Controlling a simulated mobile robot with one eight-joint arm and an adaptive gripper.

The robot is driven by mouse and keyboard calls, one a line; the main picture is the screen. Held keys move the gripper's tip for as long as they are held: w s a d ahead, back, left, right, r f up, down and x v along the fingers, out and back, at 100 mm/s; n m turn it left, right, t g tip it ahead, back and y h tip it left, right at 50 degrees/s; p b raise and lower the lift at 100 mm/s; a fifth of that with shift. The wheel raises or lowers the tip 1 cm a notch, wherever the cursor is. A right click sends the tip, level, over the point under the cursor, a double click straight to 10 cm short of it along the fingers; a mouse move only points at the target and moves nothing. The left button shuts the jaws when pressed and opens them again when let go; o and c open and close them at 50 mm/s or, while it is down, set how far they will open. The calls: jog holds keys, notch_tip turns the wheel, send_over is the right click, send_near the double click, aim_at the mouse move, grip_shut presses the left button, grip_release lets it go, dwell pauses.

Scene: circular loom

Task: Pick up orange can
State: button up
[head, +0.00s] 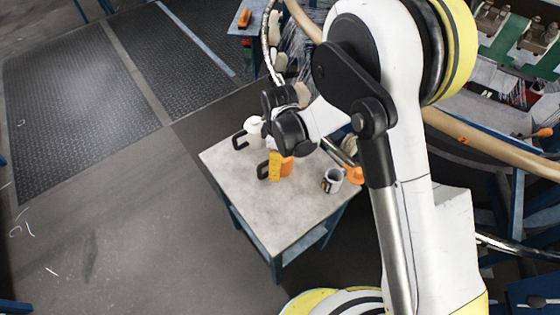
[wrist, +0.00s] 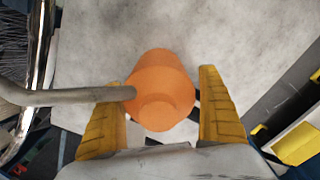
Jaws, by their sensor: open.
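The orange can (head: 287,166) is on the small grey-topped table (head: 245,200), partly hidden behind my gripper in the head view. In the wrist view the orange can (wrist: 160,85) lies between the two yellow fingers of my gripper (wrist: 161,78). The fingers are apart, with a visible gap on the right side of the can. The left gap is partly covered by a grey bar (wrist: 70,96) that crosses the left finger and reaches the can's edge. My gripper (head: 276,165) is low over the table in the head view.
A grey can with a label (head: 332,181) stands to the right, beside an orange-ended object (head: 354,175). A white rounded object (head: 254,126) is at the table's back left. The table's front left is clear. Loom machinery (head: 500,140) fills the right.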

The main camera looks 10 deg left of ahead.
jog(key=c, duration=1.5)
jog(key=shift+r, duration=0.1)
notch_tip(320, 180, up, 4)
jog(key=p, duration=0.2)
jog(key=shift+r+p, duration=0.2)
jog(key=shift+p, duration=0.1)
jog(key=w+d+r+p, duration=0.1)
jog(key=d+r, duration=0.1)
jog(key=d, duration=0.1)
jog(key=w+d+r+p, duration=0.1)
jog(key=d+r, duration=0.1)
jog(key=d, duration=0.2)
jog(key=w+d+r+p, duration=0.1)
jog(key=d+r, duration=0.1)
jog(key=d, duration=0.2)
jog(key=shift+w+d+r+p, duration=0.1)
jog(key=shift+w+r+p, duration=0.05)
jog(key=shift+r+p, duration=0.15)
